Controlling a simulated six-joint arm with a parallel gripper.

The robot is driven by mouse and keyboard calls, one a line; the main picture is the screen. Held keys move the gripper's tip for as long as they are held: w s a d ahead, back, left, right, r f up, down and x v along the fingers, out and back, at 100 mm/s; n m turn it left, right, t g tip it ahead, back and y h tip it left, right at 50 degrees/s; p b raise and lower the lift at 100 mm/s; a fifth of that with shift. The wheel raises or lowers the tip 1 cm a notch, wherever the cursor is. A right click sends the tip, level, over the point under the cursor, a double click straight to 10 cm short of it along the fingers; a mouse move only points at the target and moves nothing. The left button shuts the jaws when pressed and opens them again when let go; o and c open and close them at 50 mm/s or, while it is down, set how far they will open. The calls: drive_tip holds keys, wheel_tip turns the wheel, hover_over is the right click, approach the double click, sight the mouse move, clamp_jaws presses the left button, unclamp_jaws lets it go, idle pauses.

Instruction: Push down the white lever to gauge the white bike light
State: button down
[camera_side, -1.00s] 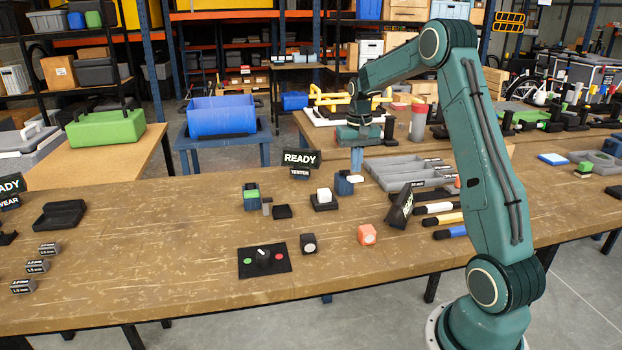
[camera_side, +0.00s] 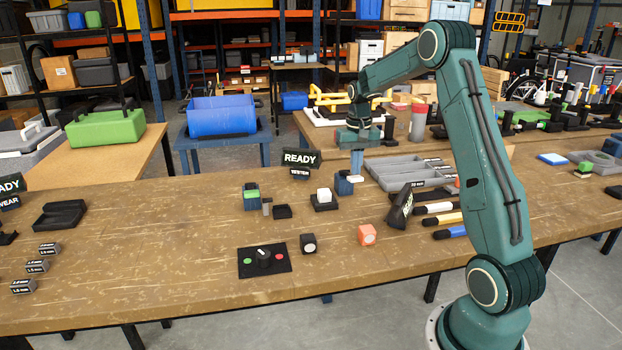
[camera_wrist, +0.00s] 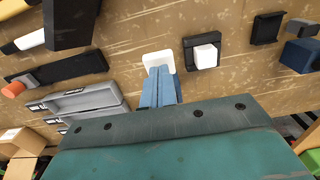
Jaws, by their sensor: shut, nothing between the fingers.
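The white lever (camera_side: 355,179) sticks out from a small blue tester block (camera_side: 343,186); its flat white pad (camera_wrist: 157,58) shows just past my fingertips in the wrist view. My gripper (camera_side: 357,172) is shut and empty, pointing down with its blue fingers (camera_wrist: 159,72) over the white lever. The tips look very close to it or touching; I cannot tell which. The white bike light (camera_side: 324,194) is a white cube on a black holder (camera_side: 325,206), left of the lever; it also shows in the wrist view (camera_wrist: 206,53).
A blue block with a green top (camera_side: 251,195) and an empty black holder (camera_side: 282,212) stand further left. A READY sign (camera_side: 301,158) stands behind. Grey trays (camera_side: 400,172) and a tilted black sign (camera_side: 400,207) are on the right.

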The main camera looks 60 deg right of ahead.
sight(355, 177)
drive_tip(key=shift+f, duration=2.55)
drive_tip(key=shift+r, duration=3.95)
drive_tip(key=shift+a+r, duration=0.1)
